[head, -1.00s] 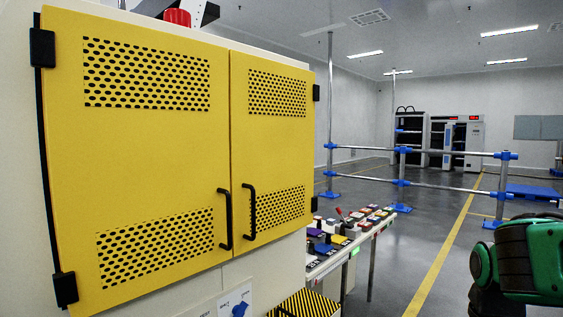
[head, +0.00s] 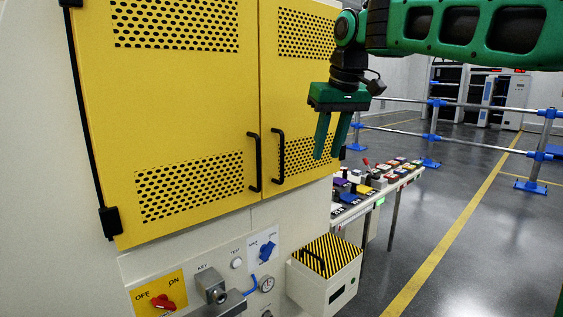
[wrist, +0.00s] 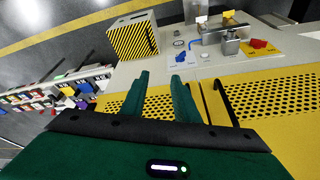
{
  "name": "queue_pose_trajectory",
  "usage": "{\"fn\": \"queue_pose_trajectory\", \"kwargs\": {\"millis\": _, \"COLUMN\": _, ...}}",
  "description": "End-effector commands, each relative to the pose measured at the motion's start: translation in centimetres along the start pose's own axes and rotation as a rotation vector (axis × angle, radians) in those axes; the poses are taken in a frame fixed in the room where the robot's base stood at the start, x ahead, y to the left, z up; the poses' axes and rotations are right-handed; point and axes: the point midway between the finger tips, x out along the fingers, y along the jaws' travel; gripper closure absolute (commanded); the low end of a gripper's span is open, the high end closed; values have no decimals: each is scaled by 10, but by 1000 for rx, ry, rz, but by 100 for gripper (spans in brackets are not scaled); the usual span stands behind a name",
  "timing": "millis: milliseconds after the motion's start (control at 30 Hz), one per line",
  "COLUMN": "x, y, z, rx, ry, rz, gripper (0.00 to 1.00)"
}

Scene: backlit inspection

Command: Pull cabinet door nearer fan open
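The yellow cabinet has two closed doors with perforated panels. The left door (head: 180,120) has a black vertical handle (head: 254,163) at its inner edge. The right door (head: 270,95) has a matching handle (head: 278,157) beside the seam. My gripper (head: 326,156) points down, open and empty, to the right of the right door's handle and apart from it. In the wrist view, my gripper (wrist: 161,76) has spread fingers with nothing between them. The left door's handle (wrist: 222,103) shows there; the right one is mostly hidden behind a finger. I see no fan.
A control panel with a red switch (head: 162,302) and blue switch (head: 267,250) lies below the doors. A striped-lid box (head: 328,256) juts out below right. A table of coloured items (head: 375,185) stands behind. Floor at right is clear up to railings (head: 433,130).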

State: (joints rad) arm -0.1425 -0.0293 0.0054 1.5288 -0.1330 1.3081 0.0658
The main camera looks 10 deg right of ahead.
Motion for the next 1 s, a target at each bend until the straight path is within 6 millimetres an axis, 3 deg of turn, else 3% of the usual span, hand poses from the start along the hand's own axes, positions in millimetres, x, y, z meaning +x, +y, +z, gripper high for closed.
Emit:
{"fn": "queue_pose_trajectory", "kwargs": {"millis": 33, "x": -7, "y": -19, "z": -20, "rx": -45, "ry": 19, "rz": -12, "gripper": 72}}
{"fn": "queue_pose_trajectory", "kwargs": {"millis": 200, "x": -25, "y": -61, "z": -54, "rx": -146, "ry": 58, "rz": -40, "gripper": 72}}
{"fn": "queue_pose_trajectory", "kwargs": {"millis": 400, "x": -28, "y": -75, "z": -63, "rx": -177, "ry": 70, "rz": -49, "gripper": 72}}
{"fn": "queue_pose_trajectory", "kwargs": {"millis": 567, "x": -9, "y": -76, "z": -64, "rx": -177, "ry": 68, "rz": -50, "gripper": 72}}
{"fn": "queue_pose_trajectory", "kwargs": {"millis": 1000, "x": 62, "y": -79, "z": -69, "rx": -175, "ry": 68, "rz": -48, "gripper": 72}}
